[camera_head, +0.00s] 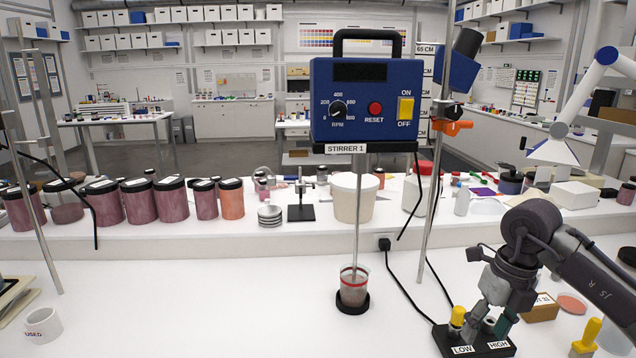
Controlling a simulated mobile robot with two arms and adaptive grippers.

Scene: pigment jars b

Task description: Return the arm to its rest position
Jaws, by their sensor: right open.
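My right arm comes in from the right edge, its grey gripper (488,322) pointing down at the front right of the white bench. The gripper is open, with its fingertips low over a black base (482,345) labelled LOW and HIGH. A yellow-topped piece (457,317) stands in the LOW side, just left of the fingers. The fingers partly hide the HIGH side, so I cannot tell whether they touch anything there. My left gripper is not in view.
A blue stirrer (362,98) hangs over a small beaker (354,285) in a black holder. A metal stand rod (432,190) rises left of my arm. A yellow-handled piece (587,337) and cardboard box (541,308) are close right. Bench front-left centre is clear.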

